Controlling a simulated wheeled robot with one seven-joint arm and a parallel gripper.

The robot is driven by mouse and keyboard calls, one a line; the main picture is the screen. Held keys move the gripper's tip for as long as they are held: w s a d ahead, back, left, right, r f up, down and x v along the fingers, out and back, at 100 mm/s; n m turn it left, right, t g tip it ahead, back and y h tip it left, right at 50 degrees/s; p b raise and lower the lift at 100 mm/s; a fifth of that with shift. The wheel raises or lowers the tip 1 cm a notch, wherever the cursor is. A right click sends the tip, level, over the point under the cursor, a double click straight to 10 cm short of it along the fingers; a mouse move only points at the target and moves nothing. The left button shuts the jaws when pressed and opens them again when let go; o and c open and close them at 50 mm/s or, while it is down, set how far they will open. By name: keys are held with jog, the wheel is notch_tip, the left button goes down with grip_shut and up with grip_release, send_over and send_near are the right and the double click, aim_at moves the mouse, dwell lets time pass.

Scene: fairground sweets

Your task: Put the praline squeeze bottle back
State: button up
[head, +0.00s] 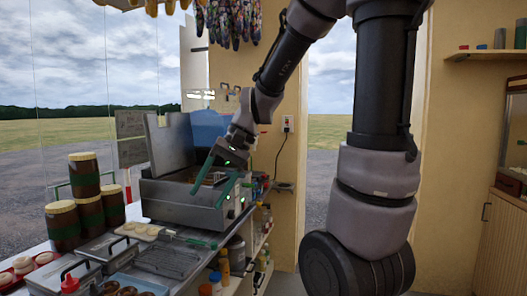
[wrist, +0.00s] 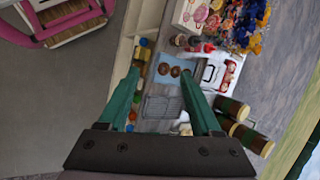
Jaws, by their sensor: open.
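My gripper (head: 217,181) has two long green fingers, spread apart with nothing between them. In the head view it hangs in front of and over the steel appliance with a raised lid (head: 190,207). In the wrist view the open fingers (wrist: 160,74) point towards the counter and the shelf side. An orange-brown bottle (head: 224,266) and others stand on the shelves below the counter's right end. I cannot tell which bottle is the praline one.
Brown jars with pale lids (head: 67,226) are stacked on the counter. A wire rack (head: 168,262) and a tray with doughnuts (wrist: 170,70) lie nearby. Shelves (head: 250,262) sit at the counter's right side. A wall with a socket (head: 288,124) rises behind.

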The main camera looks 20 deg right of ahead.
jog(key=s+d+r+t+h, duration=0.4)
jog(key=d+r+t, duration=0.3)
jog(key=d+r, duration=0.2)
jog(key=shift+s+d+r+n, duration=0.15)
jog(key=shift+s+d+n, duration=0.3)
jog(key=shift+d, duration=0.65)
